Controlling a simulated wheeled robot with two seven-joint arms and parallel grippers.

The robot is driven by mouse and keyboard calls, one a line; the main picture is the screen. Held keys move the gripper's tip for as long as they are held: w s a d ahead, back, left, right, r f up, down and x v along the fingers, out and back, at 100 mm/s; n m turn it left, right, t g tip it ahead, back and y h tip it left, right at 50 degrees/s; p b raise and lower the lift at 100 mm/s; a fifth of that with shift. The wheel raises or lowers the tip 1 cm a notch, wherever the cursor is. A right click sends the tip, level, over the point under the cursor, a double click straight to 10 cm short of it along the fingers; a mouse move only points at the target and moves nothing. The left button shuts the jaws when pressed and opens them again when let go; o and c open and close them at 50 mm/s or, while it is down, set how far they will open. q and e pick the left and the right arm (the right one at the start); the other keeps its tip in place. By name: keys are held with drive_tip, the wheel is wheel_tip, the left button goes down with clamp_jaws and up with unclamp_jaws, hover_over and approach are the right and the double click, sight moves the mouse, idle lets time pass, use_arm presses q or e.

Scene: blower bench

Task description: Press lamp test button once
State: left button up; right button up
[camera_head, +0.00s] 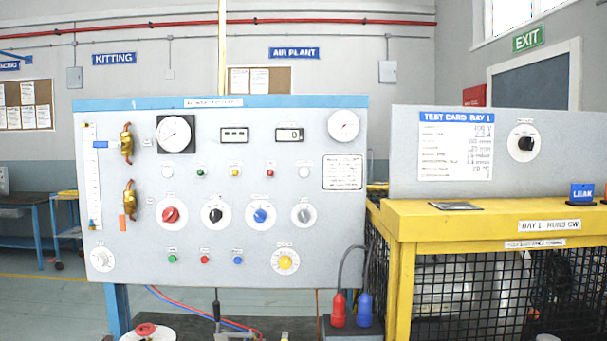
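A grey control panel (130,225) with a blue top edge stands at the left centre. Its lower row holds a green button (172,259), a red button (204,260) and a blue button (238,260). Their labels are too small to read, so I cannot tell which is the lamp test button. A row above has small indicators: green (200,173), yellow (235,172), red (270,173), with a white one at each end. I cannot tell whether any is lit. Neither of my grippers shows in the view.
Red, black, blue and grey knobs (260,214) and a yellow dial (285,261) sit near the buttons. Brass valves (127,143) stick out at the left. A yellow caged bench (470,222) stands at the right. Red and blue plugs (364,308) are below the panel.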

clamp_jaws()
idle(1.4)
